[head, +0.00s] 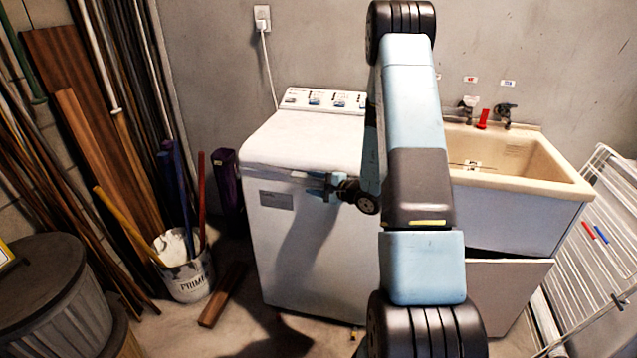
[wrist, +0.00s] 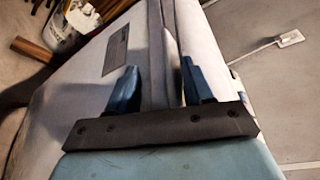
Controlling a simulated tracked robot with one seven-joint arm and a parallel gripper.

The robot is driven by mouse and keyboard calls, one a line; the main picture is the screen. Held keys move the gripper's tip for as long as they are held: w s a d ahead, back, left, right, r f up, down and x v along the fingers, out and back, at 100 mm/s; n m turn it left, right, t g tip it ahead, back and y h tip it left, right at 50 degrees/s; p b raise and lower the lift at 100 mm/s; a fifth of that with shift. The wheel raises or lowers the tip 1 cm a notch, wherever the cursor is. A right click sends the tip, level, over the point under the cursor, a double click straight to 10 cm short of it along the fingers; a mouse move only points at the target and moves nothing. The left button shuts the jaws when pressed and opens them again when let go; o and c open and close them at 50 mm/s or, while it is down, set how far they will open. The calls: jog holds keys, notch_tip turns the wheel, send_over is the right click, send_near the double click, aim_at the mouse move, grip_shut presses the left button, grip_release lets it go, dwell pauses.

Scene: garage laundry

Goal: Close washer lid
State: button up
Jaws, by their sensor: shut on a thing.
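The white washer (head: 310,240) stands against the back wall, with its control panel (head: 325,99) at the rear. Its lid (head: 310,142) lies flat or nearly flat over the top; I cannot tell whether a thin gap remains under its front edge. My gripper (head: 318,185) is at the front edge of the lid, right of a grey label. In the wrist view its two blue fingers (wrist: 160,88) lie on either side of the lid's pale front edge (wrist: 165,50), shut on it. My arm hides the washer's right side in the head view.
A beige sink (head: 545,170) stands right of the washer, with a white drying rack (head: 590,260) beyond it. Left are a paint bucket (head: 188,275) holding poles, a loose board (head: 222,293) on the floor, and a lidded bin (head: 45,290). Space above the lid is clear.

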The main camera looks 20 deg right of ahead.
jog(key=shift+d+f, duration=0.15)
jog(key=shift+d, duration=0.05)
jog(key=shift+d, duration=0.1)
jog(key=shift+s+d, duration=0.15)
jog(key=shift+s, duration=0.1)
jog(key=v, duration=1.3)
jog(key=shift+a+r, duration=0.2)
